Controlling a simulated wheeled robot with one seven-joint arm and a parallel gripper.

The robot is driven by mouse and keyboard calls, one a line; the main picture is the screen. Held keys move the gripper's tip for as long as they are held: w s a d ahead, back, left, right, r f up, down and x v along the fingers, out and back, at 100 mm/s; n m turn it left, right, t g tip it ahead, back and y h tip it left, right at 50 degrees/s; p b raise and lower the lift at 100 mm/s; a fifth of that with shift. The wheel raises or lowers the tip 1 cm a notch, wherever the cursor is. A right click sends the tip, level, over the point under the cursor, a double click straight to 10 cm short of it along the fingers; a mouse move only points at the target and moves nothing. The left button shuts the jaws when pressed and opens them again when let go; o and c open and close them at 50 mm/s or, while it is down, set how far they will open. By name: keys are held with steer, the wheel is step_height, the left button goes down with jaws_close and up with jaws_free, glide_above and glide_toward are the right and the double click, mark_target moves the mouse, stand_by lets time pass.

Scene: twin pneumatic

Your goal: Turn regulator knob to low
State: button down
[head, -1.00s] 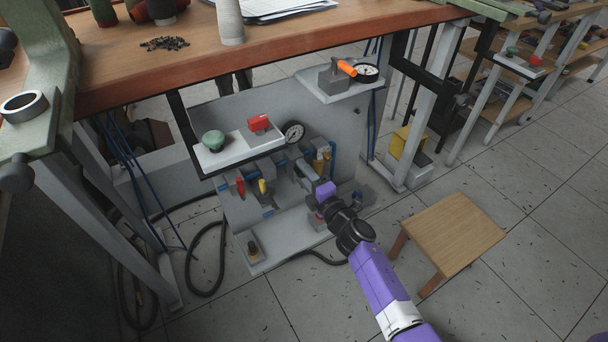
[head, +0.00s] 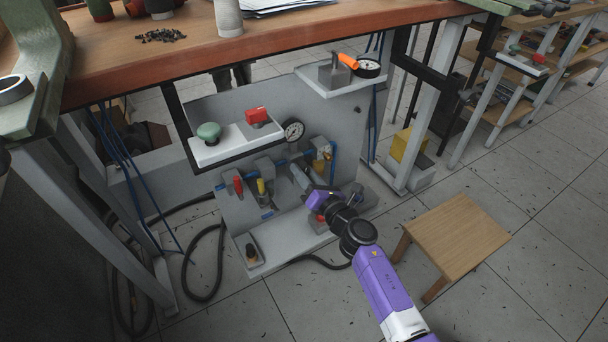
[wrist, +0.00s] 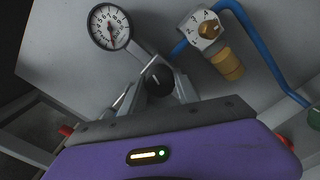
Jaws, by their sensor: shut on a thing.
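The regulator knob (wrist: 158,79) is black and round with a pale pointer mark, and it sits just below the gauge in the wrist view. My gripper (wrist: 157,88) is shut on it, with one grey finger on each side. In the head view my gripper (head: 300,178) reaches the panel below the gauge (head: 293,131). My purple hand and fingers hide the knob there.
A brass selector knob with a numbered plate (wrist: 207,27) and a blue hose (wrist: 256,47) are close by on the right. A shelf (head: 232,144) holds a green button (head: 209,133) and a red switch (head: 257,116). A wooden stool (head: 453,243) stands at right.

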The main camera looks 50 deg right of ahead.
steer(key=shift+f+n+b, duration=0.1)
steer(key=shift+n+b, duration=0.35)
steer(key=shift+n, duration=1.45)
steer(key=c, duration=0.9)
jaws_free()
steer(key=v, duration=0.8)
